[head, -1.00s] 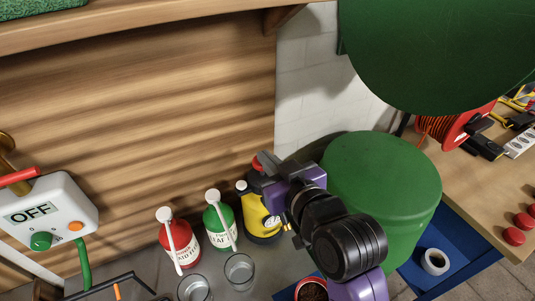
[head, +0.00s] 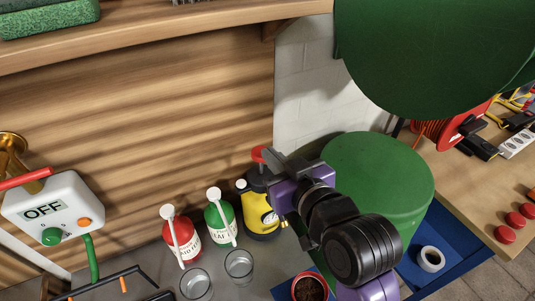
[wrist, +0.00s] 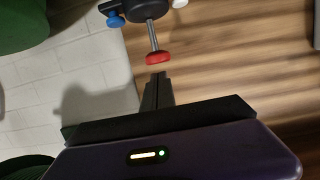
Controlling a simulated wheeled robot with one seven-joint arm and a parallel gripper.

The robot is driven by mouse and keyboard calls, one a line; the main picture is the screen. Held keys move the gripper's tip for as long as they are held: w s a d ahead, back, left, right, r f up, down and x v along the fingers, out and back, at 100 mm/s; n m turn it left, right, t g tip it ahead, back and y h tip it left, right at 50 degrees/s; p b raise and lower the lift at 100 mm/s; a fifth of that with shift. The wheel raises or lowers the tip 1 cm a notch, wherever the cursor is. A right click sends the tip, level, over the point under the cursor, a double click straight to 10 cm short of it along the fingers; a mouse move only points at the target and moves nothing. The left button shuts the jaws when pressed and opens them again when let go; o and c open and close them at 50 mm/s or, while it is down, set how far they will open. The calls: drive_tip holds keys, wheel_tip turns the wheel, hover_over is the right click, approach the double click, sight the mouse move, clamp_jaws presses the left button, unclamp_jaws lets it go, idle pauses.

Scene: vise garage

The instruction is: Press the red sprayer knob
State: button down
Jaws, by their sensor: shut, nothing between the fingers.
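The red sprayer knob (head: 261,152) tops the yellow and black sprayer (head: 258,207) on the grey counter, against the wooden wall. In the wrist view the red knob (wrist: 158,57) sits on a thin metal rod, just beyond my fingertips. My gripper (head: 272,157) is shut and empty, with its tips beside the knob in the head view. In the wrist view the closed fingers (wrist: 157,90) point at the knob with a small gap showing. My gripper and arm hide part of the sprayer's right side.
A red bottle (head: 182,238) and a green bottle (head: 220,221) with white pumps stand left of the sprayer. Two glasses (head: 239,264) stand in front. A large green cylinder (head: 385,170) is close on the right, and a wooden shelf (head: 150,35) runs above.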

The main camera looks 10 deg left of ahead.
drive_tip(key=b+v, duration=0.1)
drive_tip(key=v, duration=0.6)
idle(1.0)
wheel_tip(320, 180, up, 5)
drive_tip(key=w+d+m+t, duration=0.1)
drive_tip(key=d+m+t, duration=0.1)
drive_tip(key=d+t, duration=0.15)
drive_tip(key=s+d+f+m+t+h, duration=0.3)
drive_tip(key=s+d+f+m+h, duration=0.15)
drive_tip(key=s+d+f, duration=0.4)
drive_tip(key=s+d+f+g+h, duration=0.1)
drive_tip(key=s+d+f, duration=0.2)
drive_tip(key=s, duration=0.5)
drive_tip(key=s+d+f+g+h, duration=0.1)
drive_tip(key=s+f, duration=0.3)
drive_tip(key=s, duration=0.4)
drive_tip(key=s+d+f+g+h, duration=0.2)
drive_tip(key=s+d+f, duration=0.2)
drive_tip(key=s, duration=0.4)
drive_tip(key=shift+s+d, duration=0.2)
drive_tip(key=shift+d, duration=0.1)
